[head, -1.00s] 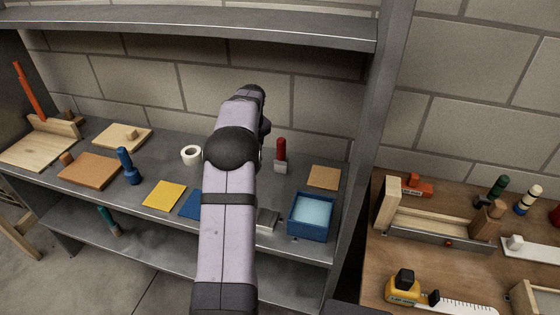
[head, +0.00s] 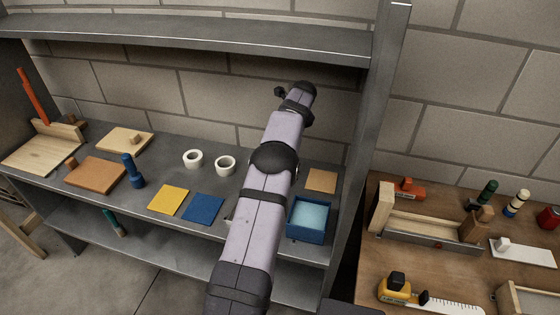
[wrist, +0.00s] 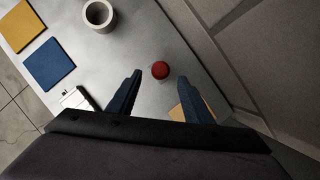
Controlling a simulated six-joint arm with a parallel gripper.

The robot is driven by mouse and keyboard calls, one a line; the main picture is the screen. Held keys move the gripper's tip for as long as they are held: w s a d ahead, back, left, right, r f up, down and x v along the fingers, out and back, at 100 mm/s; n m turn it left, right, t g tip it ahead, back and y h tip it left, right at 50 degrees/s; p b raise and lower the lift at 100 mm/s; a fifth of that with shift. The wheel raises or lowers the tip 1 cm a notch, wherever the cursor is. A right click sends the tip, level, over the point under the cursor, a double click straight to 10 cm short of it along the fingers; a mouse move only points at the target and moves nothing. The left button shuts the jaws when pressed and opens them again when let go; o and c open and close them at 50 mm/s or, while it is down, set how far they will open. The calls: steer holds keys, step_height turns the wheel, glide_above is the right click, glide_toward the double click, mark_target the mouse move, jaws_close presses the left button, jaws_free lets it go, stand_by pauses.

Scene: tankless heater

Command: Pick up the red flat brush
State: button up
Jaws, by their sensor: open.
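The red flat brush shows in the wrist view as a round red handle top (wrist: 160,69), seen from above, so it appears to stand upright on the grey shelf (wrist: 130,50). In the head view my arm hides it. My gripper (wrist: 160,79) is open, with its two blue fingers on either side of the red top in the picture. The gap in height between the fingers and the brush is hard to tell. Nothing is held. The fingers are hidden in the head view.
A brown square (head: 321,181) and a blue open box (head: 308,219) lie near the shelf's right end. The shelf post (head: 366,150) stands at right.

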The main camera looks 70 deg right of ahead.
steer(key=shift+p+x, duration=1.7)
steer(key=shift+x, duration=1.95)
steer(key=shift+a, duration=0.15)
steer(key=shift+c, duration=0.3)
jaws_close()
steer(key=shift+r+b, duration=0.3)
steer(key=shift+r, duration=0.2)
step_height(320, 180, up, 6)
steer(key=shift+f+p, duration=0.2)
steer(key=shift+p, duration=0.5)
step_height(320, 180, up, 3)
steer(key=p, duration=0.4)
steer(key=shift+r, duration=0.2)
